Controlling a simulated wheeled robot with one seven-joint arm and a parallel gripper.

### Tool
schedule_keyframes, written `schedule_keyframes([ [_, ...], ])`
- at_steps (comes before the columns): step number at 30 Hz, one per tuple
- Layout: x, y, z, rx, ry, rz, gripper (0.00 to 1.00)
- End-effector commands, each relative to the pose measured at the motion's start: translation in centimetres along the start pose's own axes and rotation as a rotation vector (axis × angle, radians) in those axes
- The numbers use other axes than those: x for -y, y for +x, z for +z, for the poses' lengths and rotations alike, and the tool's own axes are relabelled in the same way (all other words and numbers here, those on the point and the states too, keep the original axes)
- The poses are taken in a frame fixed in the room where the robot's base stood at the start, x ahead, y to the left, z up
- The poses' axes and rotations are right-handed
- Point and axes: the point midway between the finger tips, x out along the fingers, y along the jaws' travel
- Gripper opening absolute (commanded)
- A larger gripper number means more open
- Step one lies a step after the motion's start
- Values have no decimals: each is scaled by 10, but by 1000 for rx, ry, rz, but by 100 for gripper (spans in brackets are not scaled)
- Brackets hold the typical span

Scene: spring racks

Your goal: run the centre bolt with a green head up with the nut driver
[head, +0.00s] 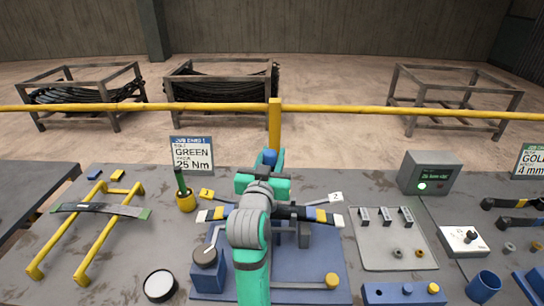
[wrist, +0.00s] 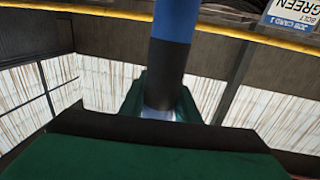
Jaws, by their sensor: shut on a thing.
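My gripper (head: 265,172) is over the blue fixture (head: 320,265) in the head view, seen from behind my arm. It is shut on a tool with a blue and black handle, which I take to be the nut driver (wrist: 172,50); its blue end (head: 270,157) shows above the gripper in the head view. The wrist view shows the handle between the green fingers. A dark leaf spring (head: 295,213) with yellow and white end bands lies across the fixture, its middle behind my arm. The green-headed centre bolt cannot be made out; my arm hides that area.
A job card (head: 192,155) reads GREEN, 25 Nm. A yellow cup (head: 186,202) with a green stick stands left of the fixture. A yellow rack (head: 65,245) holds another leaf at left. A grey display box (head: 430,173) and a parts tray (head: 395,240) are right.

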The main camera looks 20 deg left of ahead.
Motion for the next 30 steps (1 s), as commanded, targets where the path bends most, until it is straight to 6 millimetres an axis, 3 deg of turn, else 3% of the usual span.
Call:
schedule_keyframes([
  [30, 3, -1, -60, -9, 2, -5, 0],
])
